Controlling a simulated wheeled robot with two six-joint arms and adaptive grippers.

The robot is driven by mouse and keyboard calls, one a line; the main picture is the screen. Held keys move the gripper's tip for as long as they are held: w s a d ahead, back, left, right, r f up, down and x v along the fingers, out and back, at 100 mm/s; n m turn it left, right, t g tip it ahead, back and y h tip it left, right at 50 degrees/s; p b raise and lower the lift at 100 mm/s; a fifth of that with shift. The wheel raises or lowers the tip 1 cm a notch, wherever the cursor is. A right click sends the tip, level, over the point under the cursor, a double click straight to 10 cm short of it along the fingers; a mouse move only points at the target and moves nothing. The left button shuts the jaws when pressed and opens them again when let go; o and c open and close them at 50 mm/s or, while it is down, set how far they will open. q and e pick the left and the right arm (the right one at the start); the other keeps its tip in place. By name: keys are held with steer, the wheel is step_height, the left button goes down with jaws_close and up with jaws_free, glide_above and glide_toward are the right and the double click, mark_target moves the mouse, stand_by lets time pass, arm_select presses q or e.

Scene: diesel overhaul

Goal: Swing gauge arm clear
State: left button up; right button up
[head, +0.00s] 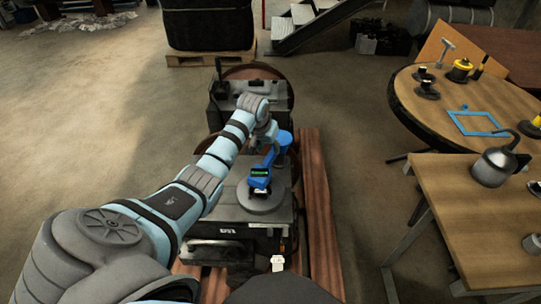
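A blue gauge arm (268,163) with a small dark display (260,173) stands over a round grey plate (262,198) on top of the dark engine block (235,212). Its blue post (284,138) is at its far right end. My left arm reaches in from the lower left. My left gripper (268,138) is at the far end of the gauge arm, beside the post. Its fingers are small and partly hidden by my wrist, so I cannot tell whether they touch the gauge arm or are closed. My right gripper is not in view.
Reddish-brown beams (318,215) lie under and beside the block. At the right are a wooden table (480,225) with a metal oil can (494,166) and a round table (425,112) with a blue frame and small parts. Bare floor (345,110) lies between.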

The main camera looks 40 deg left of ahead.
mark_target(271, 154)
arm_select(q)
steer(key=b+x, duration=0.1)
steer(key=x, duration=0.4)
steer(key=shift+b, duration=0.4)
steer(key=shift+c, duration=0.6)
jaws_close()
